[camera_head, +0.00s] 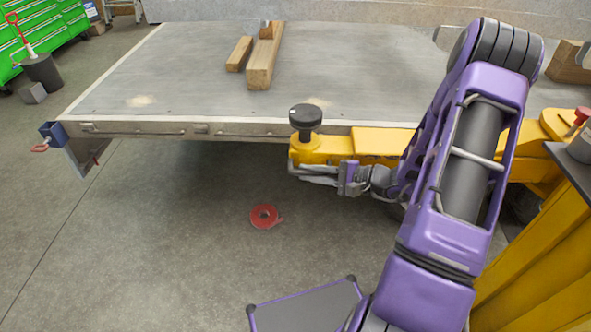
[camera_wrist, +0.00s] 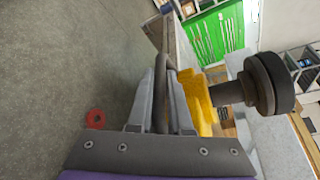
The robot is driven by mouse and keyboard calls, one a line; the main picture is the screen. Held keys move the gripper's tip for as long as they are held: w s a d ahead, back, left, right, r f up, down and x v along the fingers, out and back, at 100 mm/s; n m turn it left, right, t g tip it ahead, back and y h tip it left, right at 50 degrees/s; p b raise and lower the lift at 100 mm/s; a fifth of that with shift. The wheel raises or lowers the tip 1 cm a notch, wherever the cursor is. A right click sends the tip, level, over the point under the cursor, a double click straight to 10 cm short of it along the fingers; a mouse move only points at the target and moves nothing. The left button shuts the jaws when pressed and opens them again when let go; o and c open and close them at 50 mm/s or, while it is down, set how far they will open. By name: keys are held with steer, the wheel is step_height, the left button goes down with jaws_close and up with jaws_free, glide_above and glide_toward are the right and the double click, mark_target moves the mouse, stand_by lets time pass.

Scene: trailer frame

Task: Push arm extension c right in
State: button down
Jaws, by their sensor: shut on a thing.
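A yellow arm extension (camera_head: 308,151) sticks out at the front edge of the trailer bed, with a round black knob (camera_head: 305,116) on top. I take it for arm extension c; no label is readable. In the wrist view its yellow side (camera_wrist: 198,100) and the knob (camera_wrist: 268,84) are right of my fingers. My gripper (camera_head: 318,174) is just below and in front of the yellow end. In the wrist view my gripper (camera_wrist: 164,78) is shut on a dark grey bar-like handle (camera_wrist: 161,110) between its fingers. The handle's join to the extension is hidden.
The grey trailer bed (camera_head: 340,65) carries wooden beams (camera_head: 265,62). A red ring (camera_head: 265,217) lies on the floor. A blue clamp-like part (camera_head: 52,134) is at the bed's left corner. Yellow framework (camera_head: 545,250) stands at the right. Floor left of my arm is mostly clear.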

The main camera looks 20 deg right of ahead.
steer(key=shift+s+d, duration=0.1)
steer(key=shift+d, duration=0.05)
steer(key=c, duration=0.8)
jaws_free()
steer(key=shift+c, duration=0.2)
steer(key=p+v, duration=0.1)
steer(key=v, duration=1.6)
steer(key=shift+s+d+f, duration=0.1)
steer(key=shift+d, duration=0.05)
